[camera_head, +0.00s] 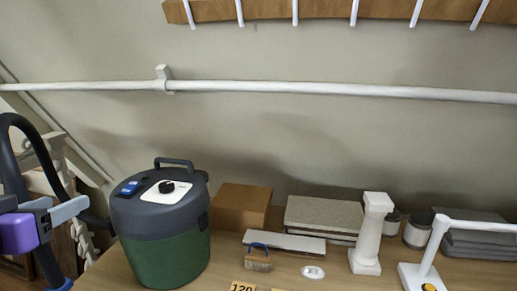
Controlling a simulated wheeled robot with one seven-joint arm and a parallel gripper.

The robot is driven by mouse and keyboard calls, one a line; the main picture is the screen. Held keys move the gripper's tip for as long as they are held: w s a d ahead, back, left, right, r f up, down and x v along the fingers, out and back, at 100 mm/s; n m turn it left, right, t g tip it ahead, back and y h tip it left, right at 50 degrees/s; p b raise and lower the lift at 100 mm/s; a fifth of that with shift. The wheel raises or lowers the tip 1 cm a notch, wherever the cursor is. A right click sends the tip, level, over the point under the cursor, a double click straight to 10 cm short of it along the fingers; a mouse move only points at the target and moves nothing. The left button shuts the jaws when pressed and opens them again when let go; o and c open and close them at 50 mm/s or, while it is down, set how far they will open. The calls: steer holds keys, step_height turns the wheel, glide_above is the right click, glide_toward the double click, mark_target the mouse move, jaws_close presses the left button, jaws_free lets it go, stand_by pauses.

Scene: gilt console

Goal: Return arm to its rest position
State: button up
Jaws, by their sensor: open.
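A wooden table (225,272) holds a green and grey lidded pot (165,245), a brown box (240,207), stacked slabs (325,214), a brush (258,260), a white pillar (371,235), two jars (417,231) and a white stand (428,255). A white rail (330,90) crosses the wall.

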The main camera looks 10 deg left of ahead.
step_height(320, 180, down, 10)
steer(key=d+n+y, duration=0.2)
steer(key=n+y, duration=0.4)
steer(key=y, duration=0.1)
steer(key=s+d+f+y, duration=0.1)
steer(key=s+d+f, duration=0.1)
steer(key=d+f, duration=0.6)
steer(key=s+d+f+y, duration=0.15)
steer(key=d+f, duration=0.25)
steer(key=d, duration=0.8)
steer(key=s+d+f+m+t+h, duration=0.15)
steer(key=s+d, duration=0.25)
steer(key=d, duration=0.4)
steer(key=s+d+m+h, duration=0.15)
steer(key=s+d, duration=0.25)
steer(key=d, duration=0.4)
steer(key=s+d+f+m+t+h, duration=0.1)
steer(key=s+d+h, duration=0.1)
steer(key=s+d, duration=0.5)
steer(key=s+d+f+m+g+h, duration=0.2)
steer(key=s+d+h, duration=0.5)
steer(key=s+d, duration=0.6)
steer(key=shift+s+d+f+m, duration=0.15)
steer(key=shift+d+f+m, duration=0.4)
steer(key=shift+d+m, duration=0.55)
